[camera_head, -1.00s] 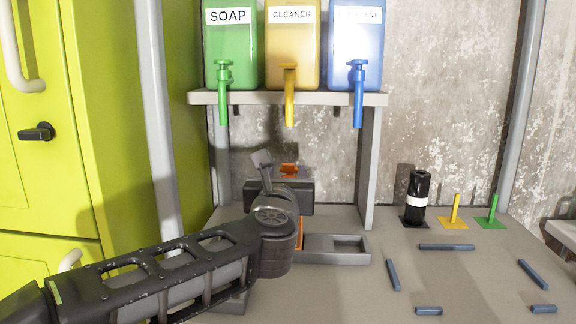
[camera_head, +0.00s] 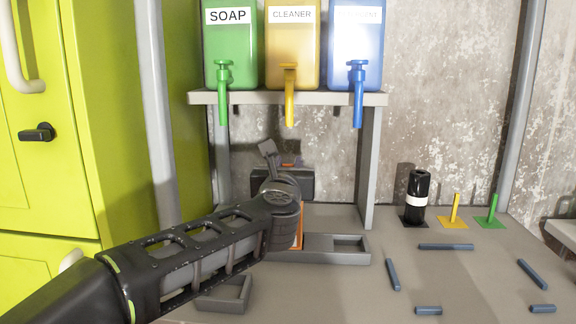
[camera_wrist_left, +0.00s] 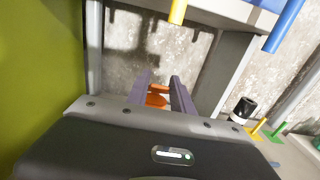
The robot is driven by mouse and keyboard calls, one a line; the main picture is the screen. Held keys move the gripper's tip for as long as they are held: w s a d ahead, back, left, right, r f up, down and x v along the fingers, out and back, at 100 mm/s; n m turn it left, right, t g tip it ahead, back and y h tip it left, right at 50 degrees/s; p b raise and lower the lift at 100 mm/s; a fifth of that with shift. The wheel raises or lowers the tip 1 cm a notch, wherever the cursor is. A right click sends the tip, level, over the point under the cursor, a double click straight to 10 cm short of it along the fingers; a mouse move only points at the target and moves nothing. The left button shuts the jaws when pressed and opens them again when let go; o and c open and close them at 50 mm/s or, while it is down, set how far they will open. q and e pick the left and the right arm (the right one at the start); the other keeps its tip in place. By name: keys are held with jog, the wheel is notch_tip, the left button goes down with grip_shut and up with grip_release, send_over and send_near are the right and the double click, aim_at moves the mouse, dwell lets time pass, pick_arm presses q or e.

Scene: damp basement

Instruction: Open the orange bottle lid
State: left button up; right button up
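The orange bottle (camera_head: 299,229) stands on the bench under the shelf, mostly hidden behind my left wrist; only a strip of its body shows. Its orange lid (camera_wrist_left: 158,97) shows between the two fingers in the left wrist view. A small bit of orange also shows by the gripper in the head view. My left gripper (camera_wrist_left: 162,86) has its fingers apart, one on either side of the lid. Whether they touch it cannot be made out. My right gripper is not in view.
A shelf (camera_head: 330,99) above holds green, yellow and blue dispensers with hanging spouts. A grey tray (camera_head: 350,245) lies right of the bottle. A black bottle (camera_head: 417,200), two small stands and several blue-grey bars occupy the right. A green cabinet (camera_head: 120,120) stands left.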

pick_arm(q)
grip_shut()
jog(key=shift+p, duration=0.35)
jog(key=shift+p, duration=0.45)
jog(key=shift+r+p, duration=0.1)
jog(key=shift+p, duration=0.55)
jog(key=r+g+p, duration=0.1)
jog(key=p, duration=0.4)
jog(key=w+r+g+p, duration=0.1)
jog(key=p, duration=0.4)
jog(key=shift+g, duration=0.4)
jog(key=w+g+p, duration=0.1)
jog(key=g+p, duration=0.1)
jog(key=p, duration=0.7)
jog(key=g+p, duration=0.1)
jog(key=p, duration=0.9)
jog(key=shift+w+r+g, duration=0.1)
jog(key=shift+w+g, duration=0.25)
jog(key=shift+g, duration=0.05)
jog(key=shift+w+p, duration=0.1)
jog(key=shift+p, duration=0.85)
jog(key=shift+f+g, duration=0.2)
jog(key=shift+g, duration=0.1)
